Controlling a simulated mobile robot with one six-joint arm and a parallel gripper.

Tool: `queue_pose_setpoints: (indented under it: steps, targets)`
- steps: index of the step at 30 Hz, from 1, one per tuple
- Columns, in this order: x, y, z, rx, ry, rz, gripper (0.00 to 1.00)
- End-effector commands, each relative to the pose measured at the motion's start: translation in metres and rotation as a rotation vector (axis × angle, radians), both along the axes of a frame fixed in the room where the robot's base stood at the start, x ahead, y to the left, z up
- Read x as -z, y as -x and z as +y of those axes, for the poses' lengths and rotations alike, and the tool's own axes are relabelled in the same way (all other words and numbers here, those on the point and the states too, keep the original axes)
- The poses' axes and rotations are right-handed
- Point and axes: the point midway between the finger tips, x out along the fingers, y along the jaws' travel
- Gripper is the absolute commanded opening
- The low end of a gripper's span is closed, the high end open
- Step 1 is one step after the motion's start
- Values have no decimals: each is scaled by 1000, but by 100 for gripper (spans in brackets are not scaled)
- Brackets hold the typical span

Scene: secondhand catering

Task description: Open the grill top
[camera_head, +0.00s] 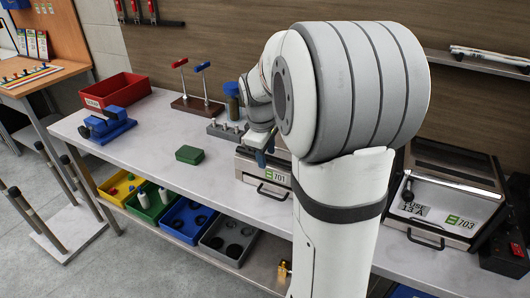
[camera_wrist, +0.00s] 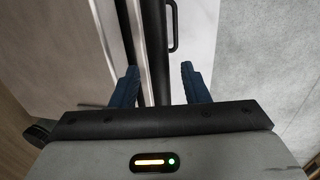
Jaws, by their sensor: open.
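A silver grill (camera_head: 262,172) with a green-and-white 701 label stands on the bench in the middle of the head view; my arm hides much of it. A black handle (camera_head: 271,191) sits low on its front. A second silver grill (camera_head: 448,190), labelled 703, stands at the right with its dark-panelled top down. My gripper (camera_head: 261,157) is at the 701 grill's upper front. In the wrist view my gripper (camera_wrist: 162,88) is open, its blue fingers either side of a long dark bar (camera_wrist: 154,50). Contact cannot be told. A black handle (camera_wrist: 174,28) shows beyond.
On the bench are a green box (camera_head: 189,154), a blue vise-like tool (camera_head: 108,125), a red bin (camera_head: 116,90) and a stand with red and blue handles (camera_head: 197,104). Coloured bins (camera_head: 188,219) fill the lower shelf. A wall shelf (camera_head: 480,65) hangs at upper right.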

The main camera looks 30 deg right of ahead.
Motion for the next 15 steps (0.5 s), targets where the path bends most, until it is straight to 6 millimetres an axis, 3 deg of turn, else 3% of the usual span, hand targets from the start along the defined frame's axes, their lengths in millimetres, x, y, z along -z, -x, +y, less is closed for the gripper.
queue_pose_setpoints:
  steps: [3,15]
  targets:
    - [0,0,0,0,0,0,41]
    - [0,0,1,-1,0,-1,9]
